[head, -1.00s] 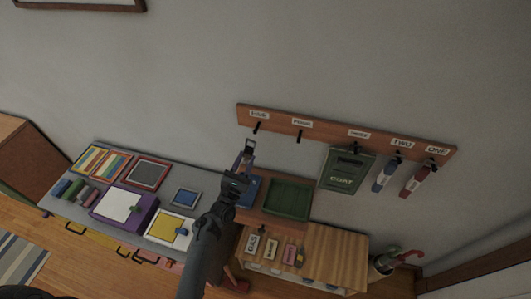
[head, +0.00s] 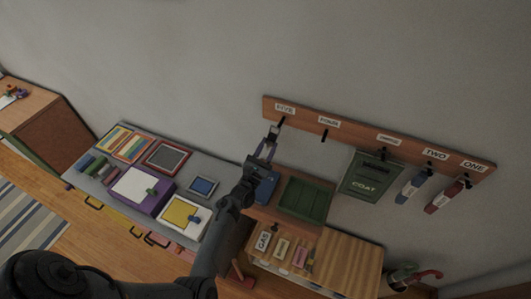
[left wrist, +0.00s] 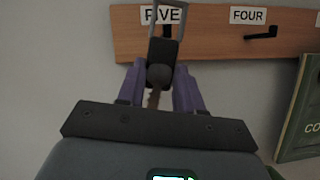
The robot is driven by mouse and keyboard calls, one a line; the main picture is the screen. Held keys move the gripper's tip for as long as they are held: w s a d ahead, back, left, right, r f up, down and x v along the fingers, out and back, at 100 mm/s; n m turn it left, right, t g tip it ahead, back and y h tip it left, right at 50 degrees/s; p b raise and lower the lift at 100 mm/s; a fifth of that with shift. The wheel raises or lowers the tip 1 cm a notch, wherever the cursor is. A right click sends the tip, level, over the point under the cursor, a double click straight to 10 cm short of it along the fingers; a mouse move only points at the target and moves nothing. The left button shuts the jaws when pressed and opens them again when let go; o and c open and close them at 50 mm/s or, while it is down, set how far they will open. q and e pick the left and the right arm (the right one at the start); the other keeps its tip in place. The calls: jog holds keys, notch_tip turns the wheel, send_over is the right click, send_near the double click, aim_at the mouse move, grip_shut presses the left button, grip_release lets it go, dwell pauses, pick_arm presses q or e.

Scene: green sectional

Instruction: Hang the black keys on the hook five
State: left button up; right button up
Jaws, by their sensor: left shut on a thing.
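My left gripper (head: 265,150) is shut on the black keys (left wrist: 160,66). They are a dark fob with a grey loop pointing up, between purple fingers. The rack (head: 378,136) is a wooden board with labelled hooks on the wall. Hook five (left wrist: 167,31) is below the FIVE label at the left end; it also shows in the head view (head: 283,121). In the left wrist view the loop overlaps the label and hook. I cannot tell whether the loop is around the hook or in front of it. My right gripper is not in view.
Hook four (left wrist: 260,32) is bare. Below are a green tray (head: 303,199) and a wooden shelf (head: 347,262). The wall above the rack is clear.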

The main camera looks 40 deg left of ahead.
pick_arm(q)
jog(key=w+a+f+b, duration=0.1)
jog(key=w+a+b, duration=0.1)
jog(key=w+b, duration=0.3)
jog(key=shift+w+f+b, duration=0.3)
jog(key=shift+w+b, duration=0.05)
jog(key=shift+w, duration=0.1)
dwell(0.8)
jog(key=o, duration=0.9)
jog(key=shift+f, duration=0.1)
